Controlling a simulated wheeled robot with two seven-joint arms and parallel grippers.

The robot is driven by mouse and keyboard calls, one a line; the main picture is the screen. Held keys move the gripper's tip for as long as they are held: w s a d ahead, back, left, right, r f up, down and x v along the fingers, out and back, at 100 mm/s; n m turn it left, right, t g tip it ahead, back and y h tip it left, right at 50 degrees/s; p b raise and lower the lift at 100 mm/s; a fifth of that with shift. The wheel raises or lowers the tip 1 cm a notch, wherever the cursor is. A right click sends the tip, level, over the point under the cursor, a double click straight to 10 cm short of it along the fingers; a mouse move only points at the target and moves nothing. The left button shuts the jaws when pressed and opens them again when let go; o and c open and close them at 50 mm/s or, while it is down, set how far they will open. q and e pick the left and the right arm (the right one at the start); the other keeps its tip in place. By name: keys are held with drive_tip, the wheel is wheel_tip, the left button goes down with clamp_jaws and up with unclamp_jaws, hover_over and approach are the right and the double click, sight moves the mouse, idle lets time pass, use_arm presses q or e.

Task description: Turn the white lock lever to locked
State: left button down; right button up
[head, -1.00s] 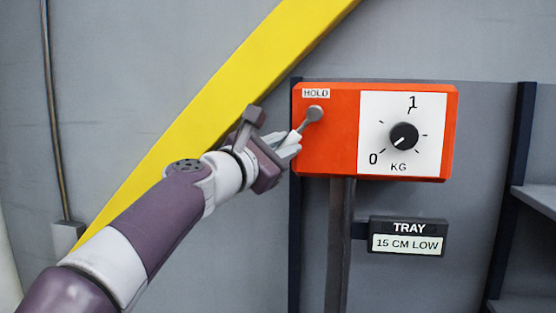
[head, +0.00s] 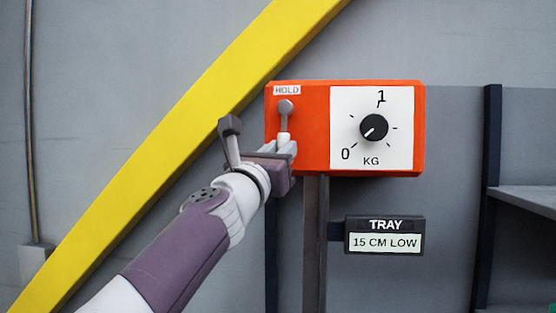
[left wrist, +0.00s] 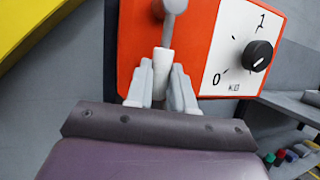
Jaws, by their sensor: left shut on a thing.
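The lock lever is a grey stem with a white grip (head: 284,138) on an orange box (head: 345,84), under a label that reads HOLD (head: 287,90). Its round grey pivot (head: 285,107) is at the top, and the lever hangs almost straight down from it. My left gripper (head: 285,148) comes from below left and is shut on the white grip. In the left wrist view the white grip (left wrist: 162,70) stands between the two fingers. The finger contact is partly hidden by the fingers. My right gripper is not in view.
A black knob (head: 374,128) on a white scale from 0 to 1 KG is right of the lever. A TRAY sign (head: 385,235) reads 15 CM LOW below. A yellow beam (head: 170,155) slants behind my left arm. Grey shelves (head: 525,197) are at the right.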

use_arm(q)
drive_tip(key=shift+s+r, duration=0.25)
drive_tip(key=shift+r, duration=0.25)
drive_tip(key=c, duration=1)
unclamp_jaws()
drive_tip(key=shift+w, duration=0.1)
drive_tip(key=b+v, duration=0.2)
drive_tip(key=v, duration=0.2)
drive_tip(key=b+v, duration=0.2)
drive_tip(key=v, duration=0.2)
drive_tip(key=b+v, duration=0.2)
drive_tip(key=v, duration=0.2)
drive_tip(key=shift+f+b, duration=0.3)
drive_tip(key=shift+f, duration=0.2)
